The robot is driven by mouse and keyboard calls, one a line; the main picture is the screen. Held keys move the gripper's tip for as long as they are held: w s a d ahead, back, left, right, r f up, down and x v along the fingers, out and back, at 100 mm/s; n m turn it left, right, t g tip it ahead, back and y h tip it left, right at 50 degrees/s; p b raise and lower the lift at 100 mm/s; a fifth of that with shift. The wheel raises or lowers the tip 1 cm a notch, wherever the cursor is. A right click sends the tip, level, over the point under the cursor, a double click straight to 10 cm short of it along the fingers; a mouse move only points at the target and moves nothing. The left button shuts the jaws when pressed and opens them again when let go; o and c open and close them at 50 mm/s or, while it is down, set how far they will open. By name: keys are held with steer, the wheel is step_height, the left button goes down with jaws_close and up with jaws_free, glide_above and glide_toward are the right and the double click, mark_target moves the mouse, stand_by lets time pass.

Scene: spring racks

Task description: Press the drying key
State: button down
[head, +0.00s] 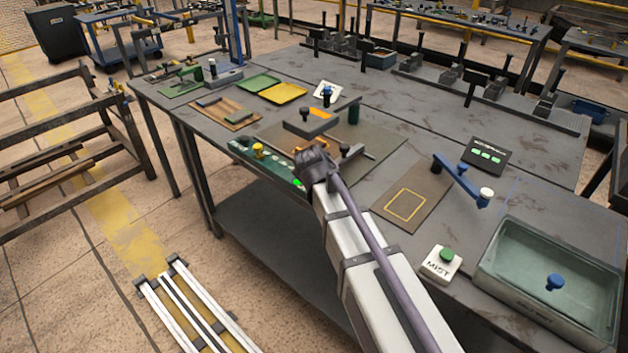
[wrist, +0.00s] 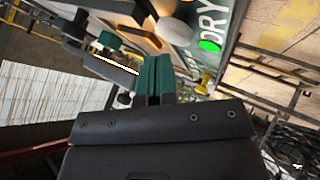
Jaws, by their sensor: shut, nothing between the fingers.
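The green panel (head: 245,158) with the DRY lettering (wrist: 212,18) lies along the table's front edge. A lit green lamp (wrist: 209,46) sits by the lettering; a green glow (head: 298,184) shows beside my arm in the head view. A pale round cap (wrist: 174,29), which looks like the drying key, stands beside the lettering. My gripper (wrist: 154,68) has its green fingers shut and empty, with the tips near the cap. I cannot tell whether they touch it. In the head view my wrist hides the fingers and this part of the panel.
A yellow knob (head: 258,150) stands on the panel's left part. A brown board with fixtures (head: 372,143) lies behind my wrist. On the right are a MIST button box (head: 441,263), a blue lever (head: 460,180), a display (head: 487,156) and a tray (head: 510,308).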

steer(key=shift+f+b, duration=0.65)
steer(key=shift+f, duration=0.2)
stand_by(0.6)
steer(key=shift+r, duration=0.1)
steer(key=shift+r+p, duration=0.95)
steer(key=shift+p, duration=0.05)
step_height(320, 180, up, 5)
steer(key=p, duration=0.5)
steer(key=shift+r, duration=0.1)
stand_by(0.4)
